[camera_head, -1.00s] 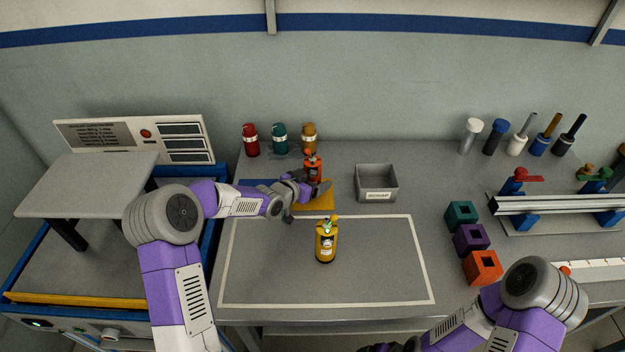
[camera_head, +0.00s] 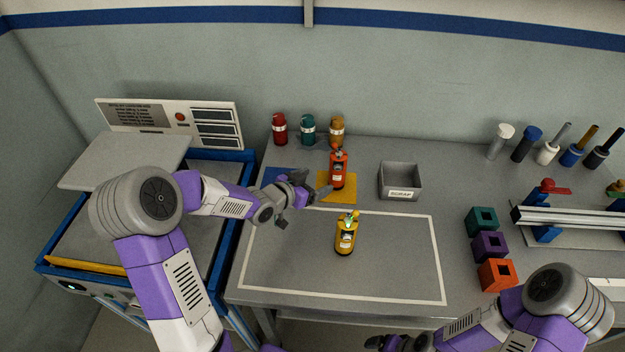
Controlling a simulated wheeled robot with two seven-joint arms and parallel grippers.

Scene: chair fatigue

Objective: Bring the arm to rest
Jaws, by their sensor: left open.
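My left gripper (camera_head: 302,206) is open and empty above the bench, with its fingers spread. It is just left of and in front of an orange bottle (camera_head: 338,171) that stands upright on a yellow mat (camera_head: 333,197). A yellow bottle (camera_head: 345,237) stands inside the white-outlined area, in front and to the right of the gripper. My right gripper (camera_head: 395,343) shows only partly at the bottom edge, in front of the bench. Its fingers are too unclear to read.
A grey scrap bin (camera_head: 401,196) stands right of the mats. Red (camera_head: 279,129), teal (camera_head: 308,130) and amber (camera_head: 337,130) containers line the back. Teal (camera_head: 480,221), purple (camera_head: 489,245) and orange (camera_head: 497,274) blocks stand right. The outlined area is mostly clear.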

